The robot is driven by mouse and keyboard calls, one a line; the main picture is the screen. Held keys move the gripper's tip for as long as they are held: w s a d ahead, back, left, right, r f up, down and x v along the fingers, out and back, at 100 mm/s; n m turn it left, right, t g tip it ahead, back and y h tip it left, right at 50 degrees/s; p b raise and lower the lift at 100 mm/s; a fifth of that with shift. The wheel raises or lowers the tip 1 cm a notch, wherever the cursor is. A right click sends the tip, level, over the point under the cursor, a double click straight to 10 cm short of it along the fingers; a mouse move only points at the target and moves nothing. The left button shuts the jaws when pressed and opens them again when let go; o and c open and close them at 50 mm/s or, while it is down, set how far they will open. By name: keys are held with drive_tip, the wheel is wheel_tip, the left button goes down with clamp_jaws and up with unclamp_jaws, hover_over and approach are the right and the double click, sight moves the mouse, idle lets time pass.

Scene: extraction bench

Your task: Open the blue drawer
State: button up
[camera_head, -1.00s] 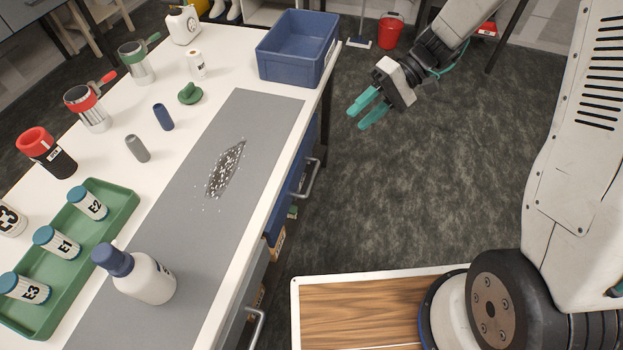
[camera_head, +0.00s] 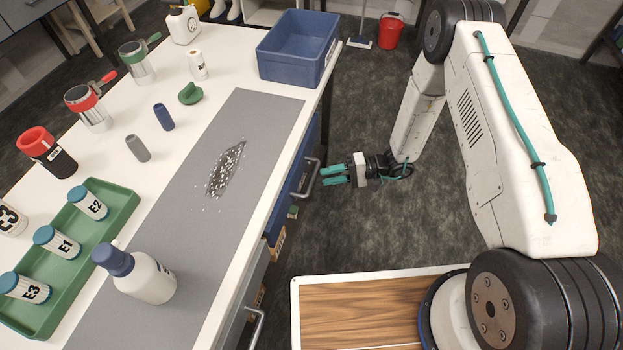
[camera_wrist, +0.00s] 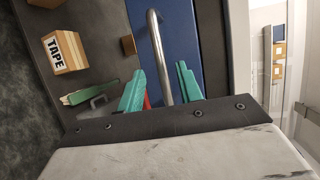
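The blue drawer (camera_head: 292,187) is under the bench top on its right side, and its front looks shut flush with the bench. Its metal bar handle (camera_head: 311,178) sticks out toward my gripper (camera_head: 323,175). My gripper has teal fingers and is open, right at the handle. In the wrist view the blue drawer front (camera_wrist: 199,45) fills the upper middle. The handle (camera_wrist: 160,58) runs down between the two fingers there, with a gap to the right finger. Whether the left finger touches the handle I cannot tell.
A box marked TAPE (camera_wrist: 66,52) lies in an open space beside the drawer.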

sight(312, 178)
drive_tip(key=a, duration=0.4)
drive_tip(key=a+f, duration=0.1)
drive_tip(key=shift+s+a, duration=0.15)
drive_tip(key=shift+a, duration=0.25)
clamp_jaws()
